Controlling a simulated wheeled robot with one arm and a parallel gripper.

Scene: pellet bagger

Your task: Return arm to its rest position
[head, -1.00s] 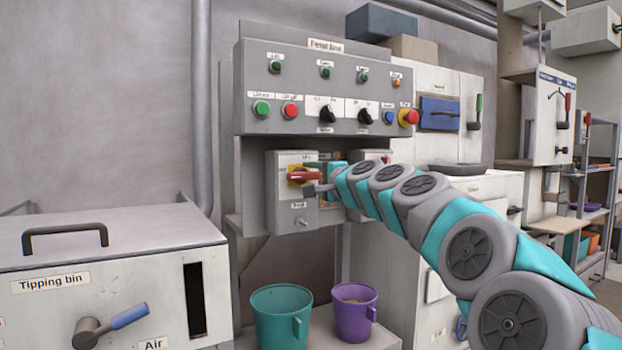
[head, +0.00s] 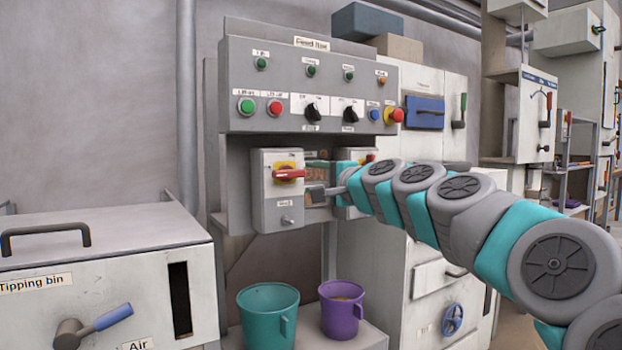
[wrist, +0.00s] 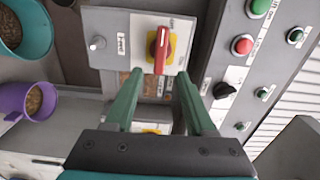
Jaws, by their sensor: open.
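My teal and grey arm reaches in from the right in the head view. My gripper (head: 318,192) is just right of the grey switch box (head: 272,215). The box carries a red rotary handle (head: 290,174) on a yellow plate, and the handle lies level. In the wrist view my gripper (wrist: 159,78) shows two green fingers, spread apart with nothing between them. The red handle (wrist: 161,50) is beyond the fingertips and looks apart from them.
A button panel (head: 309,90) is above my gripper. A teal bucket (head: 267,318) and a purple bucket (head: 341,310) stand on a shelf below. The tipping bin (head: 105,270) is at left. A second switch box is partly hidden behind my arm.

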